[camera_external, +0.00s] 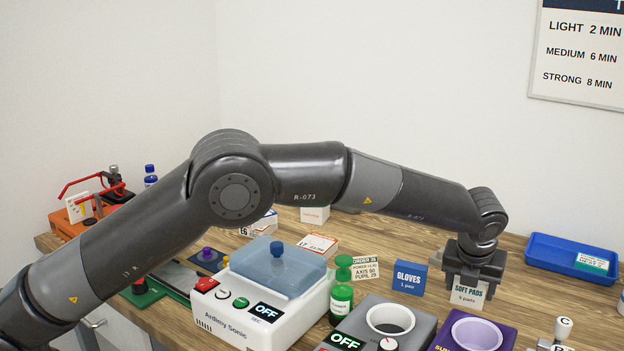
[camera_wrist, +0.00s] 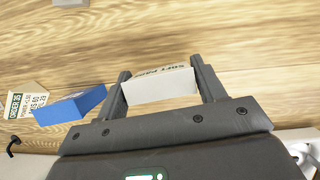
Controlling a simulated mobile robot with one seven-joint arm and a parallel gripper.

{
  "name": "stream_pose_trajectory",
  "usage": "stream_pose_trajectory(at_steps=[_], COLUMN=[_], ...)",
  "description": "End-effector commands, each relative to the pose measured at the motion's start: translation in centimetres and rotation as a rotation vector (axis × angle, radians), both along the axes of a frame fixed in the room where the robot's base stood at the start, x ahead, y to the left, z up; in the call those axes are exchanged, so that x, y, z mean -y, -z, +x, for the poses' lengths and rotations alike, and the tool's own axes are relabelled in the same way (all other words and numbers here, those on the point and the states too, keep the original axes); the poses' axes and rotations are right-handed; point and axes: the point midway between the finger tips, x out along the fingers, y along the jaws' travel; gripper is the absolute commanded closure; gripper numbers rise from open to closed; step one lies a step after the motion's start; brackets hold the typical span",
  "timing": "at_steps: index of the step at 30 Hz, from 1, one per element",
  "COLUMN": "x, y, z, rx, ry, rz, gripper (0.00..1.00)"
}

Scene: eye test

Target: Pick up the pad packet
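The pad packet (camera_external: 468,292) is a small pale box marked "SOFT PADS". In the external view it stands upright at the right of the table, under my gripper (camera_external: 470,278). In the wrist view the packet (camera_wrist: 160,87) lies between the two fingers of my gripper (camera_wrist: 162,72). One finger is against each end of it, with no clear gap on either side. My gripper appears shut on the packet. The packet looks to be at table level; its underside is hard to see.
A blue "GLOVES" box (camera_external: 409,279) stands just left of the packet, with an order card (camera_external: 364,268) beyond it. A purple-cupped device (camera_external: 476,334) and a grey warmer (camera_external: 385,325) are in front. A blue tray (camera_external: 548,263) lies to the right. The wooden table (camera_external: 400,236) is clear behind.

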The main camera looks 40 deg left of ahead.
Motion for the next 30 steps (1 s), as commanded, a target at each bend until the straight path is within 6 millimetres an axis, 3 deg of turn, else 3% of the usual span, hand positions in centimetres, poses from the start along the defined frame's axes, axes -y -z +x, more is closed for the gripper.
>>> stream_pose_trajectory(at_steps=[9,17,30], x=[0.0,0.0,0.1], y=[0.0,-0.4,-8.2], z=[0.0,0.0,0.1], rx=[0.0,0.001,0.002], ry=[0.0,-0.001,0.0], rz=[0.0,-0.001,-0.003], gripper=[0.62,0.62,0.62])
